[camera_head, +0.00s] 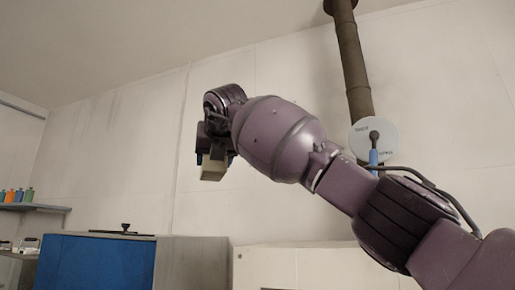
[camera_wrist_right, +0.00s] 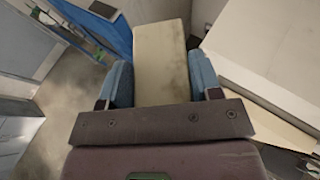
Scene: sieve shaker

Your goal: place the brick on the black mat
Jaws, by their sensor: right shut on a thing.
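A pale cream brick (camera_wrist_right: 161,62) fills the middle of the right wrist view. My right gripper (camera_wrist_right: 162,84) is shut on it, with a blue finger pressed to each long side. In the head view my right arm reaches in from the right, and the right gripper (camera_head: 213,160) hangs at its end, high in front of the wall. The lower end of the brick (camera_head: 213,172) shows below the gripper there. My left gripper is not in view.
A blue cabinet (camera_head: 95,262) stands at the lower left, with a dark object (camera_head: 125,229) on top. A pale cabinet (camera_head: 300,265) stands at the bottom middle. A shelf (camera_head: 35,208) with several small bottles is at far left. In the wrist view a white surface (camera_wrist_right: 265,50) lies right of the brick.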

